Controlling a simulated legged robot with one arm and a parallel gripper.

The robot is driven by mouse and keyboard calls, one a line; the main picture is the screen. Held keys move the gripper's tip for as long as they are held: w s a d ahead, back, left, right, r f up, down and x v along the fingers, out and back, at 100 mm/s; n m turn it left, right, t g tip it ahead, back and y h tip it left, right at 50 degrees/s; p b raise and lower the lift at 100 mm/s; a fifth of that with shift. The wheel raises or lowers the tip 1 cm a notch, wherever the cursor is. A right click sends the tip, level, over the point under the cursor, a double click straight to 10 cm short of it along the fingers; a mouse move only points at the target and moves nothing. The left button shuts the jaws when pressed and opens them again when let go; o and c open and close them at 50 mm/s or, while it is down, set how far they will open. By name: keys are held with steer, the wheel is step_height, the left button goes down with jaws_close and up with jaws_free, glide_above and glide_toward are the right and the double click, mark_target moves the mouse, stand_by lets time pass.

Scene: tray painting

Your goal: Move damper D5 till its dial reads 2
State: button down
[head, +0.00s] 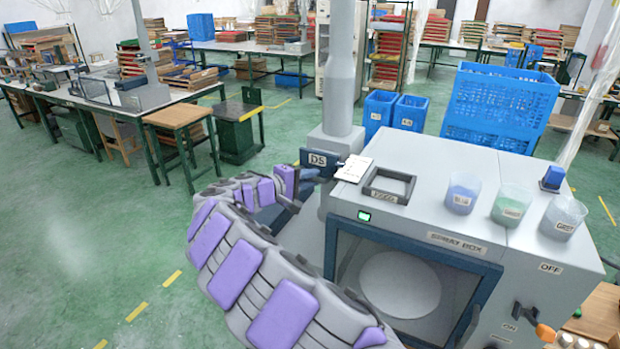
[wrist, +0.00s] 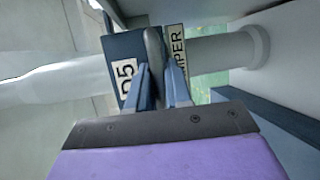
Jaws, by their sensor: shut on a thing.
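The damper D5 shows as a dark blue plate (head: 318,161) labelled D5, at the base of the grey vertical duct on the spray box. In the wrist view, the blue plate (wrist: 122,45) carries the D5 label, with a partly hidden second label ending in "PER" beside it. My gripper (wrist: 164,80) has its two blue fingers closed on a grey damper handle (wrist: 154,48) in front of this plate. A white marked card or dial (head: 354,168) lies right of the plate; its reading is too small to tell.
The spray box (head: 455,190) bears a small dark tray (head: 389,186) and several cups, including a purple one (head: 462,193). An OFF/ON lever (head: 530,318) is on its right side. Blue crates (head: 500,105) stand behind. The green floor at left is open.

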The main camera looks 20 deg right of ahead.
steer(key=c, duration=1.1)
jaws_free()
steer(key=shift+w+d+f, duration=0.1)
steer(key=shift+d+f, duration=0.1)
steer(key=shift+r, duration=0.1)
steer(key=shift+a+r, duration=0.1)
steer(key=shift+a, duration=0.5)
steer(key=p+v, duration=0.2)
steer(key=v, duration=1.4)
steer(key=shift+a, duration=0.1)
